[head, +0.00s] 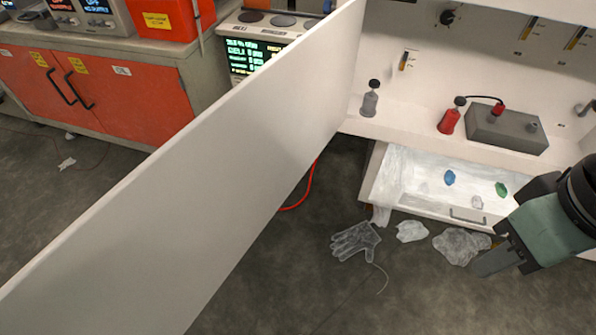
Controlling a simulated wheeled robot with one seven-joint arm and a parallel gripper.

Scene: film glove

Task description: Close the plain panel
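The plain panel (205,165) is a large, blank white board. It stands open, running from the lower left corner up to the white cabinet (450,85) at the top, where its far end meets the cabinet's left side. Its near end is cut off by the frame. My gripper (493,260) is at the lower right, in front of the open drawer and well apart from the panel. A dark finger points left and down, with nothing seen in it. I cannot tell whether a second finger stands apart from it.
An open drawer (465,214) lined with clear film juts from the cabinet. A clear glove (355,241) and crumpled film (460,245) lie on the floor before it. A red cable (305,190) runs behind the panel. Orange cupboards (110,95) stand at left.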

